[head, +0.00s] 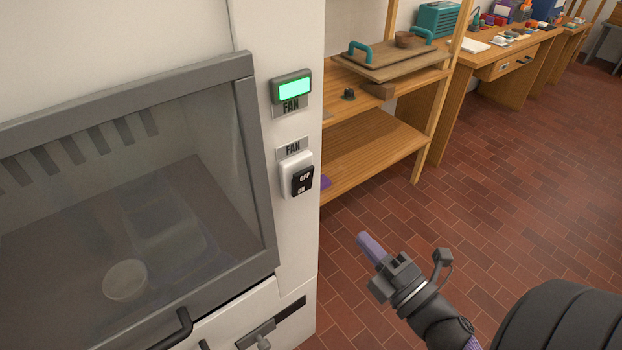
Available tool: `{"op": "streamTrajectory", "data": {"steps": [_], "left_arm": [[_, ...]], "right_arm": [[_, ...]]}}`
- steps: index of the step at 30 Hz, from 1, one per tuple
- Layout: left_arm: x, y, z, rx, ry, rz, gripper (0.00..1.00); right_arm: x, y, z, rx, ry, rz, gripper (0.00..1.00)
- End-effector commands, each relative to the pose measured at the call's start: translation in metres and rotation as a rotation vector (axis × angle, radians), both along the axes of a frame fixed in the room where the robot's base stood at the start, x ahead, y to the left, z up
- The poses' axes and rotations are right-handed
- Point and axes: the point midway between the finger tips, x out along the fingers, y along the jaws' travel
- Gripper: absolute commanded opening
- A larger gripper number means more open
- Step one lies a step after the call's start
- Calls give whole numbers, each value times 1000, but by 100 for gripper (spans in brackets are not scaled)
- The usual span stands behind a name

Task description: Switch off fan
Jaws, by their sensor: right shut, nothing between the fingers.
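The fan switch (302,179) is a black rocker marked OFF above ON, on a white plate on the cabinet's right front post. A FAN label sits above it. Higher up, the fan indicator lamp (293,89) glows green above another FAN label. My right gripper (367,244) is shut and empty, to the right of and below the switch. It is apart from the switch, with its purple fingertips pointing up and left. My left gripper is not in view.
The white cabinet (284,25) has a grey-framed glass sash (258,180) on the left, with a round dish (125,280) behind the glass. A wooden shelf (370,155) stands behind at the right. The brick floor (500,180) is clear there.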

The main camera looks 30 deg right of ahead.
Motion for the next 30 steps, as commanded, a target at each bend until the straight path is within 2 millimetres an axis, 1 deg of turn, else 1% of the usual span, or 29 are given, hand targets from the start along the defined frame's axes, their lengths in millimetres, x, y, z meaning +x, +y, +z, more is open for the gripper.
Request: {"op": "streamTrajectory", "data": {"steps": [5,8,21,25,30], "left_arm": [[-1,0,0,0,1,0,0],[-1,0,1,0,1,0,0],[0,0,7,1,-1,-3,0],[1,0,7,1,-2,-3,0],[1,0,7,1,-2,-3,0]], "right_arm": [[2,0,0,3,0,0,0],[13,1,2,4,-1,1,0],[105,8,17,5,-1,0,0],[125,10,20,5,0,0,0],[137,11,21,7,3,-1,0]]}}
